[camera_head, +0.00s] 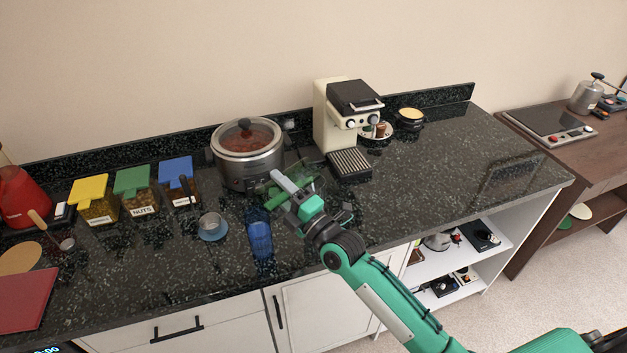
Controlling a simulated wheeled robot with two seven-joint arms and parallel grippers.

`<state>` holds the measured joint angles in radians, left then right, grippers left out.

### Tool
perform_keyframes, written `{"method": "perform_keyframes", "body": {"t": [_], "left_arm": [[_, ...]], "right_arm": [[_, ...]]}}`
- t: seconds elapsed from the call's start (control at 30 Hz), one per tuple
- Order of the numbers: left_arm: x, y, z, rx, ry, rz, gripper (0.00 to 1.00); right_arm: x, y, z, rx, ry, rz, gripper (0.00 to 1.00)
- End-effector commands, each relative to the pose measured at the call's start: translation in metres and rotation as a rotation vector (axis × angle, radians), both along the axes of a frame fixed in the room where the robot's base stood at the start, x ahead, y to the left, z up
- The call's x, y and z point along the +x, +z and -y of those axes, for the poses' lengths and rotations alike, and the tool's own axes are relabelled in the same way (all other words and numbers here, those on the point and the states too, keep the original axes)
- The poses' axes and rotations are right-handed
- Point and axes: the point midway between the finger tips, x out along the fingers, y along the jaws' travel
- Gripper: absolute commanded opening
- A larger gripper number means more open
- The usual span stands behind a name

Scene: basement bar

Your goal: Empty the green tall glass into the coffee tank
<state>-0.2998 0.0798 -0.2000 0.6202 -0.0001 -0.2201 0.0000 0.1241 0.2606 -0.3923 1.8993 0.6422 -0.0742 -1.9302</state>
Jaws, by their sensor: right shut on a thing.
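My right gripper (290,194) reaches over the counter from the lower right and is shut on the green tall glass (303,168). The glass is see-through green, looks tilted, and is partly hidden by the gripper. It shows just right of the slow cooker and left of the coffee machine. The coffee machine (323,118) is cream with a dark top and stands against the back ledge. I cannot clearly make out which part of it is the coffee tank. My left gripper is not in view.
A slow cooker (248,168) stands behind my gripper. A blue glass (260,240) and a small blue-rimmed cup (212,227) are to the left. Jars with yellow (89,189), green (133,179) and blue (175,169) lids line the back. The counter's right part (450,155) is clear.

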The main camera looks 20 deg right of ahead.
Motion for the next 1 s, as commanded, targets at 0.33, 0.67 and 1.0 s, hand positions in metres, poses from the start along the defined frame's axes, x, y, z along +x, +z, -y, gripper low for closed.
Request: {"method": "perform_keyframes", "body": {"t": [0.33, 0.67, 1.0], "left_arm": [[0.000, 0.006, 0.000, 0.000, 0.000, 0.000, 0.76], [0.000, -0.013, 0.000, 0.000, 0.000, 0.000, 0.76], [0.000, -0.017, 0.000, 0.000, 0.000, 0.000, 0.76]], "right_arm": [[0.001, 0.004, 0.001, 0.034, 0.000, -0.016, 0.15], [-0.001, -0.004, -0.001, -0.062, 0.001, 0.040, 0.15], [-0.005, 0.002, -0.009, -0.227, 0.000, 0.125, 0.15]]}}
